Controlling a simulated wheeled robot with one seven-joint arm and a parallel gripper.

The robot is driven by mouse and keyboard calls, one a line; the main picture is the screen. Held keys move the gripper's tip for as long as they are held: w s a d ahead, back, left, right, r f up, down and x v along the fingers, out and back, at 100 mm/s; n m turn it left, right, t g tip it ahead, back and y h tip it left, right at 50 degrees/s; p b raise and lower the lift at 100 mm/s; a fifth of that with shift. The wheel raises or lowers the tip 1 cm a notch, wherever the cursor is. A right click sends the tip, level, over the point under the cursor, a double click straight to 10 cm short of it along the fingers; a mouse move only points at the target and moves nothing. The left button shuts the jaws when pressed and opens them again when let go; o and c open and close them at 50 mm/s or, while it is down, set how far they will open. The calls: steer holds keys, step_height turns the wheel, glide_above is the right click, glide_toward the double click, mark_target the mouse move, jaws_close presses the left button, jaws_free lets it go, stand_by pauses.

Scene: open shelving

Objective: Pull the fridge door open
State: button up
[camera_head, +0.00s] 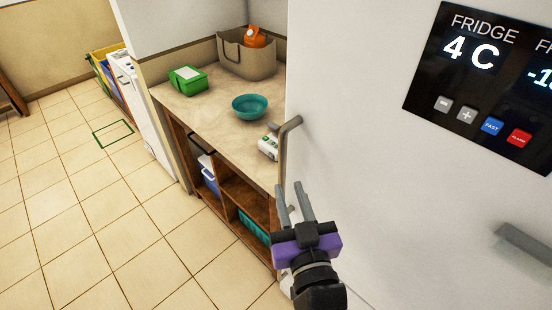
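The fridge door (350,130) is a large pale panel filling the right side and looks shut. A black display (485,75) on it reads FRIDGE 4 C. A grey bar handle (283,155) stands out along the door's left edge. Its lower part meets my fingertips in the picture. My gripper (289,187), with a purple and black body, reaches up from below at the lower end of the handle. Its two grey fingers are spread apart. I cannot tell whether the bar lies between them or whether they touch it.
A second grey handle (525,243) sticks out at the lower right. A counter (200,105) left of the fridge holds a teal bowl (250,106), a green box (188,79), a beige basket (247,62) and a small white item (268,147).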

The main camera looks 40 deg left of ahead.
mark_target(283, 171)
steer(key=p+x, duration=0.1)
steer(key=x, duration=0.6)
steer(key=shift+w+a+p, duration=0.2)
steer(key=shift+a+p, duration=0.05)
steer(key=shift+p, duration=0.1)
jaws_close()
stand_by(1.1)
